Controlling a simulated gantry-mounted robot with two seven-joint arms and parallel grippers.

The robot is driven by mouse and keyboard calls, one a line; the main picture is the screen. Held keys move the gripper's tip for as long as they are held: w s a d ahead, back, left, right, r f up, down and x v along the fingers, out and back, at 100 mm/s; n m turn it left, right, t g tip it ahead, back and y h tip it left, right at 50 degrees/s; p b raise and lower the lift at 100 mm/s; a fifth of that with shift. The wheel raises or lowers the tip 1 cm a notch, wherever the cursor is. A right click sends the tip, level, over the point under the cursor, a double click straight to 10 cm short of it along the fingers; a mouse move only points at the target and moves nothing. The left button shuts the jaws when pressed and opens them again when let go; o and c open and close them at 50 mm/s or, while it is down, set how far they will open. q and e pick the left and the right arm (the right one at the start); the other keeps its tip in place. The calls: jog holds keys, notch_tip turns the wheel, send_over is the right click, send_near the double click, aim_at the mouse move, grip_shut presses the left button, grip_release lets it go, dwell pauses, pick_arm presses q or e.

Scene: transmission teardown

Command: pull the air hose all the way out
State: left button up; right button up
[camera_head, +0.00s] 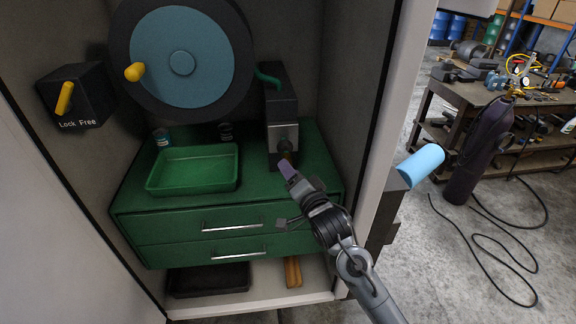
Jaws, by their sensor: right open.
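A hose reel with a blue face (205,75) and a wide black rim is mounted at the back of an open cabinet. A short green hose (267,79) runs from the reel's right side into a dark upright box (281,95) with a grey lower block. My right gripper (287,168) is open just below and in front of this piece. Its tips partly cover the area, so I cannot tell whether they touch it. My left gripper is out of view.
A "Lock Free" box (77,96) with a yellow lever is on the left wall. A green tray (192,189) sits on the green drawer unit (160,228). A light blue cylinder (421,165) is outside the right wall. Open floor (440,265) lies to the right.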

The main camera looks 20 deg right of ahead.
aim_at(287, 158)
jog(key=shift+w+a, duration=0.1)
jog(key=shift+w, duration=1.2)
grip_shut()
